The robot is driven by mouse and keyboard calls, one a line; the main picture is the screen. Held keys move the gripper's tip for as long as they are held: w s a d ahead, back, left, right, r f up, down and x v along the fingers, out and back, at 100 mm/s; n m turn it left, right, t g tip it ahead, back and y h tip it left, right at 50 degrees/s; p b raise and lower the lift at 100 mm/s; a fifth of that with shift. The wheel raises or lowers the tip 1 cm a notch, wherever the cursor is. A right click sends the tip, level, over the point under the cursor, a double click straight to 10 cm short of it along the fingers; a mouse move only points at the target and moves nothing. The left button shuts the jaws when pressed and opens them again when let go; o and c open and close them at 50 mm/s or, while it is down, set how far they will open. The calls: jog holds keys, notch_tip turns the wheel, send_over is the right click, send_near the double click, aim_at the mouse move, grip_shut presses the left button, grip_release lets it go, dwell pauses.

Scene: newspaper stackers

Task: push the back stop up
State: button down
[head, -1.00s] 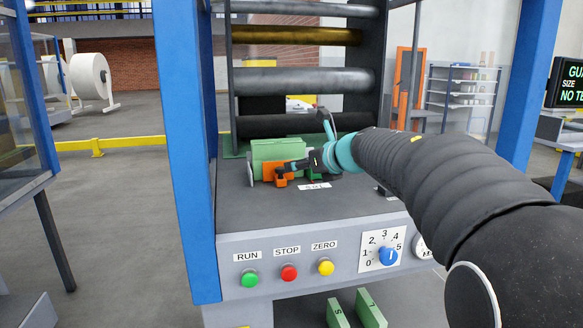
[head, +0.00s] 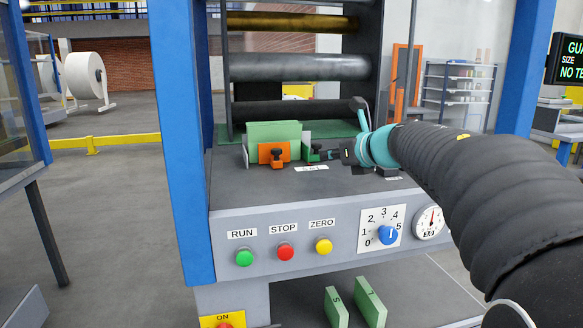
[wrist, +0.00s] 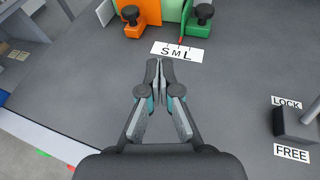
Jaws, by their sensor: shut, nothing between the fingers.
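I cannot tell for sure which part is the back stop. An orange block (head: 265,153) with a black knob stands on the machine's dark table, in front of an upright light green panel (head: 272,132). A green block (head: 307,152) with a black knob stands just right of it; the wrist view shows the orange block (wrist: 149,12) and the green block (wrist: 196,26) at the top. My gripper (head: 325,154) is shut and empty. In the wrist view its fingertips (wrist: 159,62) are over bare table, short of the S M L label (wrist: 178,52) and apart from both blocks.
A lever block (wrist: 299,122) with LOCK and FREE labels stands at the right in the wrist view. The front panel has RUN, STOP and ZERO buttons (head: 285,251) and a blue dial (head: 388,235). Blue posts (head: 182,150) flank the table. Rollers (head: 300,68) cross behind.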

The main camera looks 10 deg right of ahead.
aim_at(280, 151)
jog(key=shift+s+d+f+t+y+b, duration=0.2)
jog(key=shift+s+f+y+b, duration=0.1)
jog(key=shift+s+b, duration=0.2)
jog(key=shift+s+d+f+t+y+b, duration=0.15)
jog(key=shift+s+f+y+b, duration=0.1)
jog(key=shift+s+b, duration=0.25)
jog(key=shift+s+a+r+n+y, duration=0.3)
jog(key=shift+a+r+n+y, duration=0.5)
jog(key=shift+a+r, duration=0.15)
jog(key=shift+a, duration=0.1)
jog(key=x, duration=1.4)
jog(key=shift+a, duration=0.1)
